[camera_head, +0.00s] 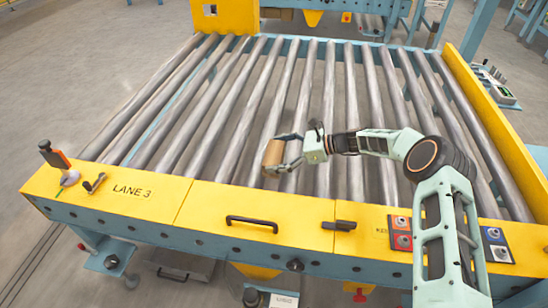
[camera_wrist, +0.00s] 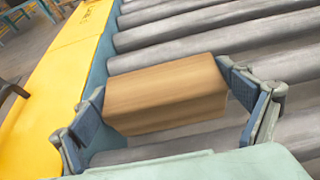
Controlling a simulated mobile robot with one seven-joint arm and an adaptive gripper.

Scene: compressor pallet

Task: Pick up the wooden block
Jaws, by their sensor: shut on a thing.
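The wooden block (camera_wrist: 165,93) is a light brown box with visible grain, lying between the two fingers of my gripper (camera_wrist: 168,108) in the wrist view. The blue finger pads press against its two ends. In the head view the block (camera_head: 273,153) shows smaller, at the left end of my gripper (camera_head: 279,157), over the metal rollers. I cannot tell whether the block touches the rollers beneath it or is held just above them.
The roller conveyor (camera_head: 215,110) spreads around the block. A yellow side rail (camera_head: 490,120) stands at the right. The rollers to the left are clear.

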